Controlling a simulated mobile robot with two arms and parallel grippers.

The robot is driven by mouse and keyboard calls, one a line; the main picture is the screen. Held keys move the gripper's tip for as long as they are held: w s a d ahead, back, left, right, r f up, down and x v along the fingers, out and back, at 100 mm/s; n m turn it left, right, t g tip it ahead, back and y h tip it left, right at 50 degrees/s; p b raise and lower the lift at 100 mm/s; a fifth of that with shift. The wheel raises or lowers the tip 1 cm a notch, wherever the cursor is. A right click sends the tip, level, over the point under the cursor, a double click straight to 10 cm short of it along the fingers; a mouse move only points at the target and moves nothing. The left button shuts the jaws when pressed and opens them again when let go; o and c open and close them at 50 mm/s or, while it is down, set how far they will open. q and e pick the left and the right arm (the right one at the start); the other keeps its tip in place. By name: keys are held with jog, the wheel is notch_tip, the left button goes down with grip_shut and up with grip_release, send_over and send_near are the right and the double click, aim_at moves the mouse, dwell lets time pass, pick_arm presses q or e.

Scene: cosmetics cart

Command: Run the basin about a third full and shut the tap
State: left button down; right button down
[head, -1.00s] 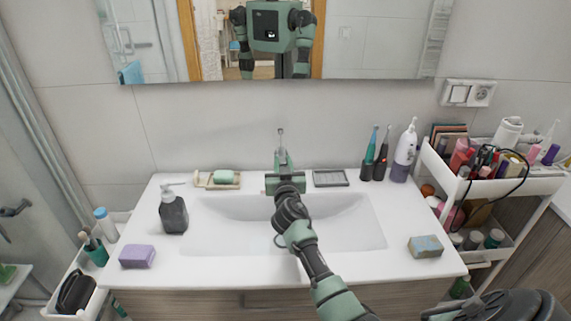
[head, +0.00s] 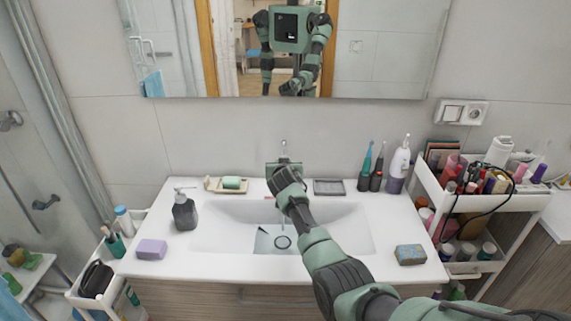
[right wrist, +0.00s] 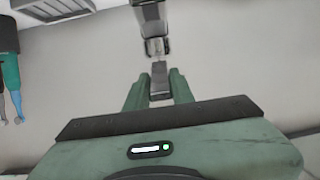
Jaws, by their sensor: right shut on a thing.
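The white basin (head: 335,232) is set into the counter. Around its round drain (head: 282,241) lies a grey-blue patch with sharp edges that looks like shallow water; its depth cannot be told. The tap (head: 283,148) stands at the basin's back edge, mostly hidden by my right gripper (head: 284,163). In the right wrist view, my right gripper (right wrist: 158,90) is shut on the tap's lever (right wrist: 159,76), with the tap body (right wrist: 153,25) beyond it. A stream from the spout cannot be made out clearly. My left gripper is not in view.
A soap dispenser (head: 184,210) and purple sponge (head: 151,249) stand left of the basin, a green soap (head: 231,182) behind. Toothbrushes (head: 366,168) and a white flosser (head: 398,165) stand back right. A sponge block (head: 410,254) lies front right, beside a loaded cart (head: 470,209).

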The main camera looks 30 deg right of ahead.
jog(key=c, duration=1.4)
grip_release()
jog(key=shift+o, duration=1)
jog(key=shift+s, duration=0.1)
jog(key=shift+s+a+r, duration=0.15)
jog(key=shift+s, duration=0.1)
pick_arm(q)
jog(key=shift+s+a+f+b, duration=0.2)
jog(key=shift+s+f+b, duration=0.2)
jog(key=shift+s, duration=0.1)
pick_arm(e)
jog(key=v, duration=0.7)
